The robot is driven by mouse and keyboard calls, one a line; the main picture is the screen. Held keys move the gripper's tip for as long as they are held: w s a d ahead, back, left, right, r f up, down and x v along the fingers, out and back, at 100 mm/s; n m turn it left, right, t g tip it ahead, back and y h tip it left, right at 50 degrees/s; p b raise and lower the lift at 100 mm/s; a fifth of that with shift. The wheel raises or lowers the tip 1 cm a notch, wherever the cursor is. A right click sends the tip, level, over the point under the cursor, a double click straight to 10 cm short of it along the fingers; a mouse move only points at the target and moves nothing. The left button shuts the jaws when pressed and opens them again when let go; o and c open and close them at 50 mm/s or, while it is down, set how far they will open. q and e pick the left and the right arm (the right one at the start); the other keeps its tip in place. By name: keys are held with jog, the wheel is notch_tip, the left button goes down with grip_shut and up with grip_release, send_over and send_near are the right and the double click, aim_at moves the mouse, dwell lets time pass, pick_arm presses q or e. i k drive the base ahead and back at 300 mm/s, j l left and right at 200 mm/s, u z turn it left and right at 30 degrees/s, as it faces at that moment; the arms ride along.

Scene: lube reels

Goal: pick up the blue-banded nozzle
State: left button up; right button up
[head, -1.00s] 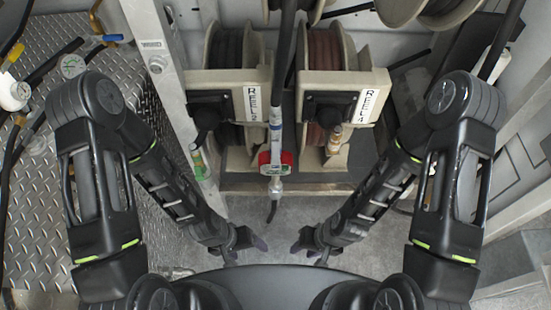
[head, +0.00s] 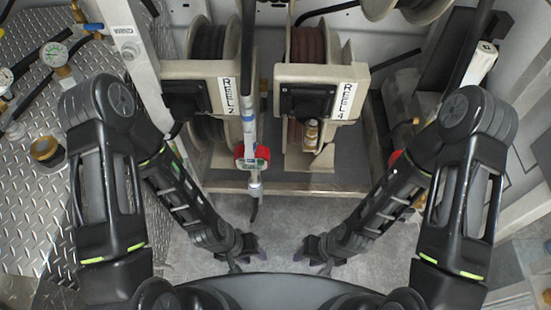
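The blue-banded nozzle (head: 247,108) hangs upright at the centre of the head view on a black hose. It has a light grey body with a blue band, a red-rimmed meter (head: 252,157) below, and a thin dark tip at the bottom. My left gripper (head: 247,257) is below the nozzle's tip, close to it in the picture and apart from it. My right gripper (head: 311,257) is lower right of the tip. Both look open and empty, though their fingers are small and dark.
Two hose reels stand behind, marked Reel 2 (head: 206,82) and Reel 4 (head: 318,88). A brass-ended nozzle (head: 311,134) sits at Reel 4. A pale post (head: 146,70) and a diamond-plate panel with gauges (head: 55,55) are at left. Floor (head: 282,215) shows between my grippers.

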aim_at(261, 153)
jog(key=k+l, duration=0.1)
jog(key=l, duration=0.55)
jog(key=k+l, duration=0.1)
jog(key=l, duration=1.15)
jog(key=k+z, duration=0.05)
jog(key=k, duration=0.05)
